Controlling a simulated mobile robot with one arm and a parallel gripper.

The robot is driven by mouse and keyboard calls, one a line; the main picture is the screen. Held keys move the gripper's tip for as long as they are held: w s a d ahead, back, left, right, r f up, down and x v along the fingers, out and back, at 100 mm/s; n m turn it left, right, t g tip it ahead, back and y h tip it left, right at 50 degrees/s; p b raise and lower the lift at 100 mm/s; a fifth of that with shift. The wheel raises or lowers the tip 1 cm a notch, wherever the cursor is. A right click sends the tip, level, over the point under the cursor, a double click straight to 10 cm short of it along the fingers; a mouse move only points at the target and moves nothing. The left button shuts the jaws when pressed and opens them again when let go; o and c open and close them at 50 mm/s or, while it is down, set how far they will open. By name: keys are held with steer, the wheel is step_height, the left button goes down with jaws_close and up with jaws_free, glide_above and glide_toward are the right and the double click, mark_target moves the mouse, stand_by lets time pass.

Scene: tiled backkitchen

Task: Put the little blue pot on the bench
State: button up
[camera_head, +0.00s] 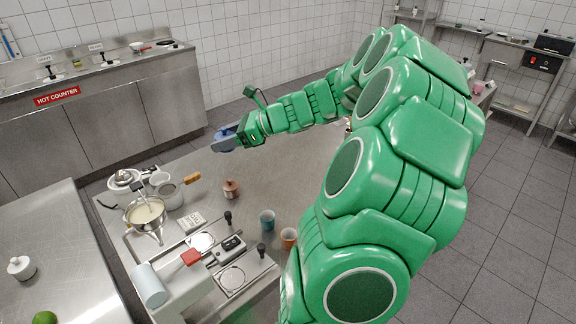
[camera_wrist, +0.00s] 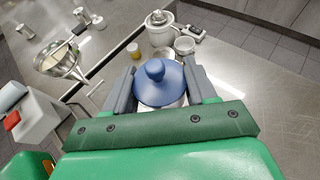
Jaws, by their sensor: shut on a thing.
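The little blue pot (camera_wrist: 155,88), with a round knob on its lid, sits between the two grey fingers of my gripper (camera_wrist: 158,70) in the wrist view. My gripper is shut on it, and the pot looks upright. In the head view my gripper (camera_head: 226,138) and the bluish pot are small, near the far edge of the steel bench (camera_head: 205,165). I cannot tell whether the pot's base touches the bench or hangs above it.
A copper-brown pot (camera_head: 231,189), a blue cup (camera_head: 267,219) and an orange cup (camera_head: 289,237) stand on the bench. The bench's middle is clear.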

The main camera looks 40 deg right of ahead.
step_height(320, 180, down, 6)
glide_above(225, 176)
steer(key=f, duration=1)
steer(key=shift+s+a+f, duration=0.2)
steer(key=shift+s, duration=0.1)
steer(key=shift+w+d+f, duration=0.1)
steer(key=shift+w+f, duration=0.2)
steer(key=shift+f, duration=1.6)
steer(key=o, duration=1.5)
steer(key=shift+f, duration=0.15)
